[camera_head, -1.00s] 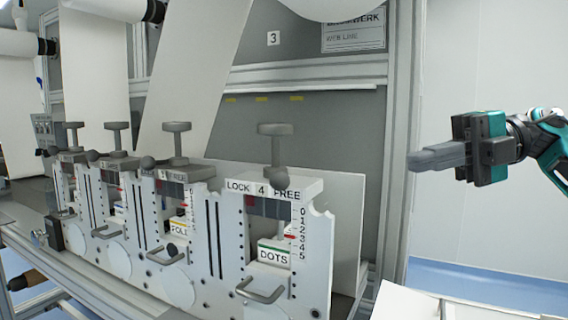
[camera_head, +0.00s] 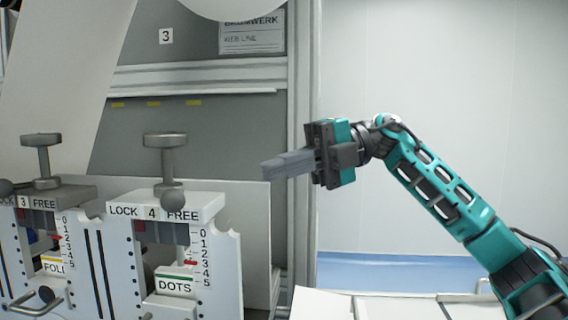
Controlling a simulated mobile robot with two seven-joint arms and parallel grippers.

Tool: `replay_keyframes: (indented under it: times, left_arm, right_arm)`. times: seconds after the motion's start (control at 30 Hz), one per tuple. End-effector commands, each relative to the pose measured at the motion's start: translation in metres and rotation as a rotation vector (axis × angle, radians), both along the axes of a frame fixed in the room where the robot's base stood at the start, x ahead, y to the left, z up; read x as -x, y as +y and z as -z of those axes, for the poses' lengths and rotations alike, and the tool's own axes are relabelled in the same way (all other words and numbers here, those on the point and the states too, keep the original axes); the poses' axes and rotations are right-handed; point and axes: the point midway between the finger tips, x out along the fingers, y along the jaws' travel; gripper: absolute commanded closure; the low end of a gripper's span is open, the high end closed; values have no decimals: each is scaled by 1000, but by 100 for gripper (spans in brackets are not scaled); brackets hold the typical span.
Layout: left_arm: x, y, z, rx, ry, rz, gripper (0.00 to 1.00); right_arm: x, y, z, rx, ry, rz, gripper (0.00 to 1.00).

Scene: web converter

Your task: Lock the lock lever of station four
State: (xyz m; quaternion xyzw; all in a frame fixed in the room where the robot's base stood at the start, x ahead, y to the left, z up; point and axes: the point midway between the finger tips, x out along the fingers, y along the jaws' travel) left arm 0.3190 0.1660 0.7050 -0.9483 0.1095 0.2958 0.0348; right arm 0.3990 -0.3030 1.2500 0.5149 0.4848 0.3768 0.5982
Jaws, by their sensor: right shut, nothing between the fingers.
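Station four (camera_head: 122,237) is the white unit at lower left, labelled LOCK, 4 and FREE along its top block. Its lock lever shows as a dark grey ball knob (camera_head: 172,199) at the front of that block, between the 4 and the word FREE, on the FREE side. A grey T-shaped handle (camera_head: 166,141) stands upright behind the knob. My right gripper (camera_head: 268,169) is shut and empty, its fingers pointing left. In the picture it is right of and a little above the knob, apart from it. My left gripper is out of view.
Station three (camera_head: 62,195) stands left of station four, its ball knob (camera_head: 5,187) at its LOCK side. A grey frame post (camera_head: 301,90) rises behind my right gripper. A white surface (camera_head: 375,305) lies at the bottom right. Open space lies right of station four.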

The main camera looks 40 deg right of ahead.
Motion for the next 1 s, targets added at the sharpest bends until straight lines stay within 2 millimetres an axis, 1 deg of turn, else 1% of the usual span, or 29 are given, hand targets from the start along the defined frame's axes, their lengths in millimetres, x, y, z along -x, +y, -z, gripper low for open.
replay_keyframes:
  times: [0.03, 0.2, 0.3, 0.43, 0.63, 1.0]
  left_arm:
    - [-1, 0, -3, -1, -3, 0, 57]
    - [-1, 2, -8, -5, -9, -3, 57]
    - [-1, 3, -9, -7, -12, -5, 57]
    - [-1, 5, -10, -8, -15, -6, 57]
    - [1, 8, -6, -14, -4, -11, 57]
    - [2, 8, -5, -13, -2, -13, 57]
  right_arm:
    - [-2, 12, 0, 0, -4, -7, 100]
    - [-11, 47, 7, -1, -2, -5, 100]
    - [-16, 65, 11, -1, -2, -5, 100]
    - [-20, 83, 15, -2, -3, -4, 100]
    - [-24, 95, 18, -2, -1, -1, 100]
    - [-24, 96, 19, -1, -1, 0, 100]
